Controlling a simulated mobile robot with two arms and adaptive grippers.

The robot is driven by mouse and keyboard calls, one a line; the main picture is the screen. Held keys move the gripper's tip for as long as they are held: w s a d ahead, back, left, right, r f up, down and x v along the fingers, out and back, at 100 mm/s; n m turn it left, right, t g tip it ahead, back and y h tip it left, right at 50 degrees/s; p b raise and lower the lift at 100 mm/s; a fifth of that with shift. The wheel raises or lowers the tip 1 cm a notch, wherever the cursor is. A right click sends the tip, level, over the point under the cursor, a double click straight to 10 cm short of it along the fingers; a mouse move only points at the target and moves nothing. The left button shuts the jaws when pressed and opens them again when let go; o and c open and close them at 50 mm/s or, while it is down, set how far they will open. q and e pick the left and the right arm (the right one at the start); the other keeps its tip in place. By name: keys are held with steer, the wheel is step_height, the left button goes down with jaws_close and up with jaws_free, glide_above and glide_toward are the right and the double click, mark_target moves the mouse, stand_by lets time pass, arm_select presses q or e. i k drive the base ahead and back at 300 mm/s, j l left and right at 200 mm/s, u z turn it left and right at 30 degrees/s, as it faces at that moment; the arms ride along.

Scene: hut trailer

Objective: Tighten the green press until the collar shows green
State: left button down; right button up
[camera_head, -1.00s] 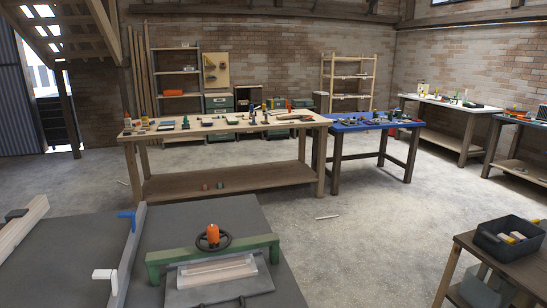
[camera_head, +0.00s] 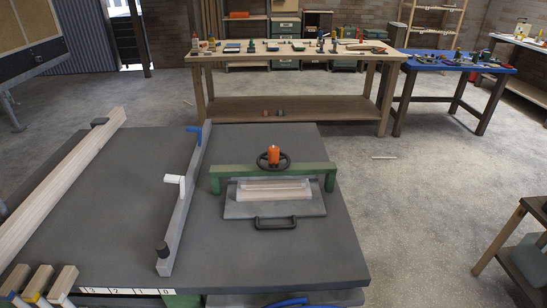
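The green press (camera_head: 222,172) stands on the dark grey bench top (camera_head: 110,196). Its green crossbar spans the back of a grey tray (camera_head: 232,208) with a dark handle at the front. A black handwheel (camera_head: 287,162) with an orange knob (camera_head: 273,154) sits on top of the crossbar. A clear block with pale layers inside (camera_head: 273,190) lies on the tray, in front of and partly under the crossbar. The collar shows as orange where the knob stands; I cannot make out a separate collar. Neither of my grippers is in view.
A grey fence (camera_head: 184,215) with blue and white levers crosses the bench left of the press. A long pale beam (camera_head: 62,180) lies at the left. Wooden blocks (camera_head: 40,282) sit at the front left. Concrete floor (camera_head: 420,190) is open to the right.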

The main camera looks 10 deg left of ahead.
mark_target(272, 152)
steer(key=i+l+u, duration=0.1)
steer(key=u, duration=0.35)
steer(key=l+u, duration=0.25)
steer(key=u, duration=0.25)
steer(key=i+l+u, duration=0.1)
steer(key=l+u, duration=0.15)
steer(key=u, duration=0.2)
